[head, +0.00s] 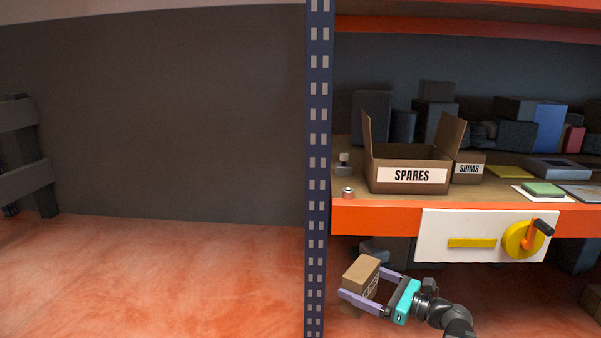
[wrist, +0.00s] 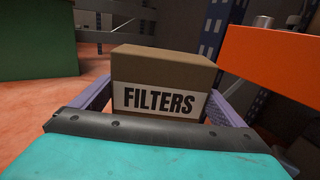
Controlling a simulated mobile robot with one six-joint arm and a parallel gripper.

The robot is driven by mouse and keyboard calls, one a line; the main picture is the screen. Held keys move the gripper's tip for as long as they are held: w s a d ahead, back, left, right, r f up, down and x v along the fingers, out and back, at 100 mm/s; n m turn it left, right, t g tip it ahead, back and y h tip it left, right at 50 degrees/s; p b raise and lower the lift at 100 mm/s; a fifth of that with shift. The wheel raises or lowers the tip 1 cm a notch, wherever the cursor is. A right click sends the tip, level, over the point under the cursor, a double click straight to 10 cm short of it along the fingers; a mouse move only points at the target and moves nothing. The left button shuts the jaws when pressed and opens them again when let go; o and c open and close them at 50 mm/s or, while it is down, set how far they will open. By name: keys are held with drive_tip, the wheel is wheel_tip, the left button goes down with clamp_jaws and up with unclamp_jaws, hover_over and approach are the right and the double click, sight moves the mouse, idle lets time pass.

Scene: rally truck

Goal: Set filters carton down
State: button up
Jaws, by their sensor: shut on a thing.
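The filters carton (head: 362,273) is a small brown box. In the wrist view the carton (wrist: 165,72) shows a white label reading FILTERS facing me. My gripper (head: 359,295) has purple fingers and a teal body, and is shut on the carton, one finger on each side. In the head view the carton is in front of the shelf unit, lower than the orange shelf edge and right of the blue post. The carton's underside is hidden, so I cannot tell from these views whether it touches anything below.
A blue perforated post (head: 318,170) stands left of the carton. An orange-edged shelf (head: 372,219) holds an open SPARES box (head: 411,188) and a SHIMS box (head: 469,175). A white panel with a yellow crank wheel (head: 521,240) hangs on its front. Reddish floor (head: 150,280) at left is clear.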

wheel_tip(320, 180, up, 25)
drive_tip(key=p, duration=3)
drive_tip(key=shift+f, duration=0.2)
drive_tip(key=shift+d, duration=0.4)
